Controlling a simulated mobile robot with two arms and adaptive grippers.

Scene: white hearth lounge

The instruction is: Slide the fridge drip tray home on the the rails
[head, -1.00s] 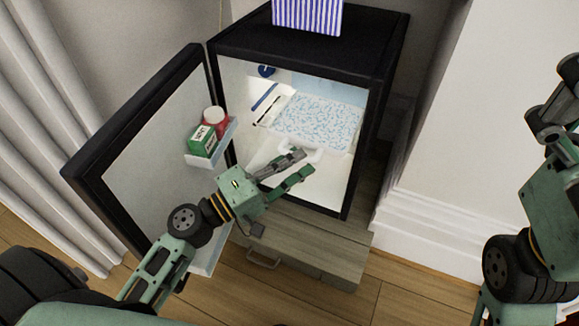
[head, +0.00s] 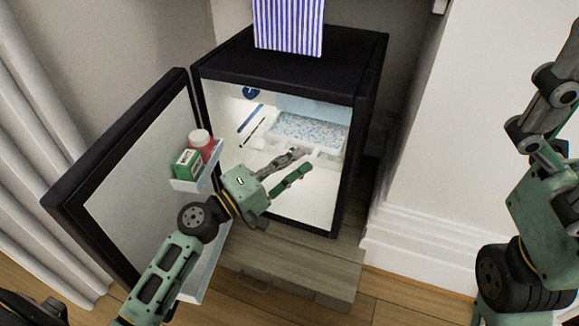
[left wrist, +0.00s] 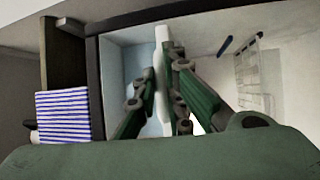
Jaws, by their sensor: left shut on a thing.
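The drip tray (head: 312,129), white with a pale blue speckled inside, sits in the upper part of the open fridge (head: 362,110), partly under a pale blue panel. My left gripper (head: 303,160) reaches in through the doorway and is shut on the white front of the tray. In the left wrist view, my left gripper (left wrist: 163,78) has its fingers on either side of the white tray front (left wrist: 162,36). The rails are too small or hidden to make out. My right arm stands at the right edge; its gripper is out of the picture.
The fridge door (head: 120,165) hangs open to the left, with a green box (head: 186,162) and a red jar with a white lid (head: 201,140) on its shelf. A striped thing (head: 288,25) stands on top. The fridge's lower space is clear.

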